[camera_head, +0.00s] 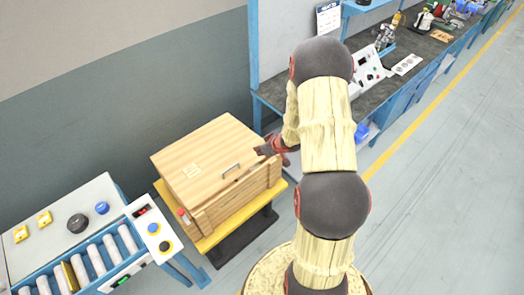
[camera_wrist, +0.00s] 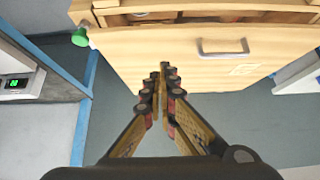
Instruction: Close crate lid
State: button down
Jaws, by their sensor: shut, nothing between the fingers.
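The wooden crate (camera_head: 238,204) has a pale plank lid (camera_head: 205,150) with a metal handle (camera_head: 230,168) near its front edge. The lid lies over most of the crate top. In the wrist view, the lid (camera_wrist: 150,62) and its handle (camera_wrist: 222,50) fill the upper part. A narrow opening beyond the lid's edge there shows part of the brown inside. My gripper (camera_head: 268,149) is at the crate's right side, by the lid's edge. Its fingers (camera_wrist: 163,72) are shut and empty, with the tips over the lid in the wrist view; contact cannot be told.
The crate stands on a yellow-topped stand (camera_head: 232,222). A roller conveyor with a button panel (camera_head: 155,230) stands at left. A long workbench (camera_head: 400,75) with tools runs along the back right. The grey floor (camera_head: 450,190) at right is clear.

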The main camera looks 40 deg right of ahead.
jog(key=x, duration=0.5)
jog(key=shift+f+b, duration=0.25)
jog(key=shift+b, duration=0.1)
notch_tip(320, 180, down, 2)
jog(key=shift+s+f, duration=0.1)
jog(key=shift+s, duration=0.1)
jog(key=shift+s+f+b, duration=0.1)
jog(key=shift+f+b, duration=0.2)
jog(key=shift+f, duration=0.4)
notch_tip(320, 180, down, 6)
jog(key=s+b, duration=0.1)
jog(key=b, duration=0.2)
jog(key=shift+s+a+f, duration=0.1)
jog(key=shift+f, duration=0.05)
